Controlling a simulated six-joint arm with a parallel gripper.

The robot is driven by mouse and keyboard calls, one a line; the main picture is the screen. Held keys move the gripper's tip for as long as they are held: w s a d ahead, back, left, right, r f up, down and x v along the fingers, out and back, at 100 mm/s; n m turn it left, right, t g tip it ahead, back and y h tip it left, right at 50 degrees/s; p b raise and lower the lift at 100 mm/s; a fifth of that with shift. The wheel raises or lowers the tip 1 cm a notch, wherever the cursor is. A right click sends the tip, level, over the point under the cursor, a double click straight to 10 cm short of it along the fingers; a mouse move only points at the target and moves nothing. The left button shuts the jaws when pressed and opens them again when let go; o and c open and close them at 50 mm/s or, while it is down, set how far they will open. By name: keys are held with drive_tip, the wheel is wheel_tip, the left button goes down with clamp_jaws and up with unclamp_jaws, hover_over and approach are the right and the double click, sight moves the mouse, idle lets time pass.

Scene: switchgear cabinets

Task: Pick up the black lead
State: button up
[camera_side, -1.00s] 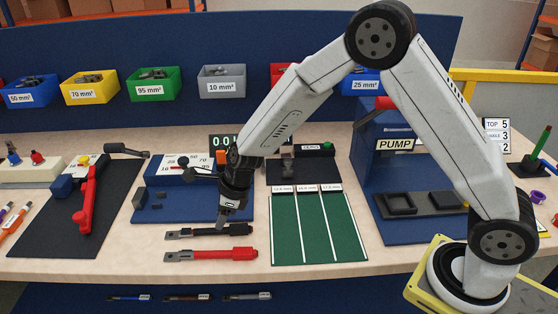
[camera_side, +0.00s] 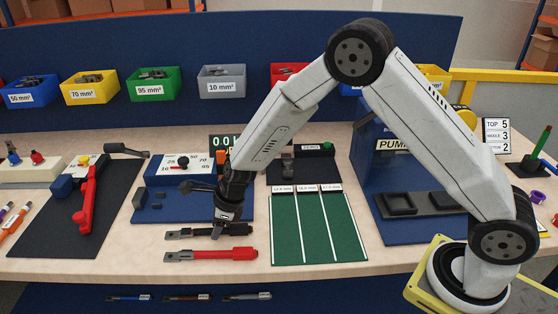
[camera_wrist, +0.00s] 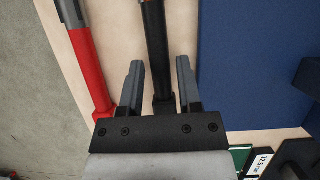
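The black lead (camera_side: 187,234) lies on the wooden bench, with a grey lug at its left end. My gripper (camera_side: 217,234) is low over its right part. In the wrist view the black lead (camera_wrist: 155,40) runs between the two grey fingers of my gripper (camera_wrist: 159,75). The fingers are open, with a gap on each side of the lead. The red lead (camera_side: 215,255) lies parallel in front of the black one, and it also shows left of the fingers in the wrist view (camera_wrist: 89,65).
A blue base plate with a crimping station (camera_side: 180,168) stands just behind the black lead. A green measuring mat (camera_side: 285,230) lies to the right. A blue pump unit (camera_side: 375,170) stands further right. A black mat (camera_side: 105,215) with a red-handled tool is at left.

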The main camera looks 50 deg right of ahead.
clamp_jaws()
drive_tip(key=shift+r, duration=0.15)
drive_tip(key=shift+r, duration=0.8)
drive_tip(key=s+d+r, duration=0.3)
drive_tip(key=s+r, duration=0.8)
drive_tip(key=s, duration=0.2)
drive_tip(key=shift+s+d, duration=0.25)
drive_tip(key=shift+r, duration=0.1)
